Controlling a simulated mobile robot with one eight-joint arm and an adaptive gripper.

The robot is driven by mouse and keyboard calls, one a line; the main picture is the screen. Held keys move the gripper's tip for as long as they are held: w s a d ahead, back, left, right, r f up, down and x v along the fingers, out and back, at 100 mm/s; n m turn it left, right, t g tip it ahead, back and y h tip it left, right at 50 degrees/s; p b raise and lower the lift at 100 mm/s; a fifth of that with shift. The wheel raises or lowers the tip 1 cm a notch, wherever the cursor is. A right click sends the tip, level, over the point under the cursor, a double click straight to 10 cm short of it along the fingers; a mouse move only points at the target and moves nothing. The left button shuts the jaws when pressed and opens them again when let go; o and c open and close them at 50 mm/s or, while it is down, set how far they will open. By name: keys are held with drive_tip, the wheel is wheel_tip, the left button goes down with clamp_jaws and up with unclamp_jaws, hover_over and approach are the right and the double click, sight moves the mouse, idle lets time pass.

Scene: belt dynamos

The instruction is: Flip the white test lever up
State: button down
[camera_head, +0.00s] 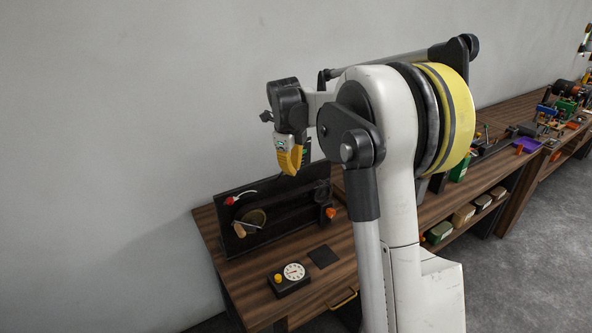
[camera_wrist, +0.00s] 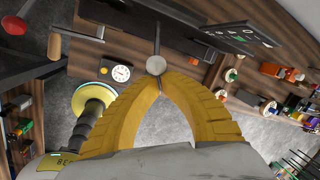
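A lever with a pale grey-white ball knob (camera_wrist: 156,66) on a thin dark rod shows in the wrist view. The ball lies right at the tips of my gripper; I cannot tell whether they touch. In the head view I cannot make this lever out. My gripper (camera_wrist: 160,84) has yellow fingers that arch together with their tips meeting, and nothing shows between them. In the head view my gripper (camera_head: 290,162) points down above the black panel (camera_head: 275,215) on the workbench (camera_head: 325,285).
The panel carries a red knob (camera_head: 230,201) and a wooden handle (camera_head: 239,229). A black box with a white dial (camera_head: 294,271) and a dark square mat (camera_head: 323,256) lie in front. More benches with tools (camera_head: 565,110) stand to the right.

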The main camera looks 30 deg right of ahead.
drive_tip(key=shift+w+a+r+g+p, duration=0.1)
drive_tip(key=shift+w+r+g+p, duration=0.3)
drive_tip(key=shift+w, duration=0.25)
drive_tip(key=shift+w+r+g+p, duration=0.3)
drive_tip(key=shift+w+r+p, duration=0.15)
drive_tip(key=shift+w, duration=0.25)
